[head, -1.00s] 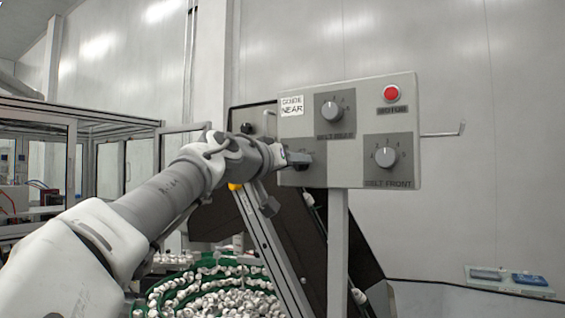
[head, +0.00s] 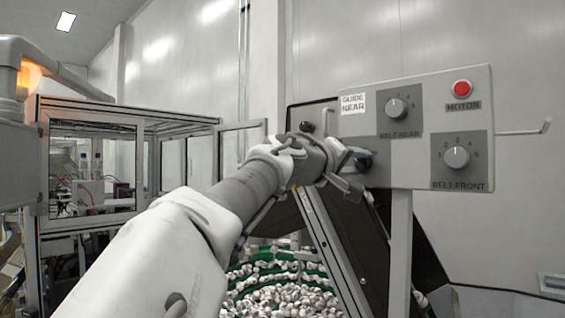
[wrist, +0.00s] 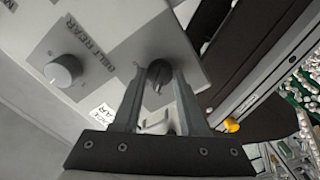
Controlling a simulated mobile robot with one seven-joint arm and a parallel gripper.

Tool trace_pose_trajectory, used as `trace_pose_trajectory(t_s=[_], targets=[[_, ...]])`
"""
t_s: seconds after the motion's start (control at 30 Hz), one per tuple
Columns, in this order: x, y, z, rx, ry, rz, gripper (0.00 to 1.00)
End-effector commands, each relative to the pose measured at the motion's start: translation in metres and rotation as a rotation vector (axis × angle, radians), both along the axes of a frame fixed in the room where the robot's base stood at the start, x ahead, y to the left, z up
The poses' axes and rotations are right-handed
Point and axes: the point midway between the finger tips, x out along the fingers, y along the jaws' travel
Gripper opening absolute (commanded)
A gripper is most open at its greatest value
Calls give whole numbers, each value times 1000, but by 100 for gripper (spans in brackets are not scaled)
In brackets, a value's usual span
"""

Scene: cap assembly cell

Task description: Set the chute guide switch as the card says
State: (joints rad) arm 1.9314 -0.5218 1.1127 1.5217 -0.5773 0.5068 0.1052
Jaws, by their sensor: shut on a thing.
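The control panel (head: 430,110) stands at the right in the head view. The white card (head: 353,103) at its upper left corner reads "GUIDE NEAR"; it also shows in part in the wrist view (wrist: 104,112). My gripper (wrist: 159,80) reaches the lower left of the panel and is shut on the dark guide switch (wrist: 158,68), which shows between the fingertips. In the head view my gripper (head: 358,158) largely hides the switch. I cannot read the switch's position marks.
The belt rear knob (head: 396,109), belt front knob (head: 457,157) and red motor button (head: 462,88) are on the same panel. A dark chute (head: 345,245) slopes behind it. A green bowl of white caps (head: 285,297) is below. A glazed enclosure (head: 95,125) stands at left.

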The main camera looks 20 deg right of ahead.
Motion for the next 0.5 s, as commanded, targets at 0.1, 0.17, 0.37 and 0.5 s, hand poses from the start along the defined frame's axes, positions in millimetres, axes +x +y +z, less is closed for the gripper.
trace_pose_trajectory(t_s=[0.1, 0.17, 0.37, 0.5], targets=[[0, 0, -1, -4, 13, 0, 0], [0, 0, -1, -5, 15, 0, 0], [0, 0, -1, -5, 16, 0, 0], [0, 0, -1, -5, 16, 0, 47]])
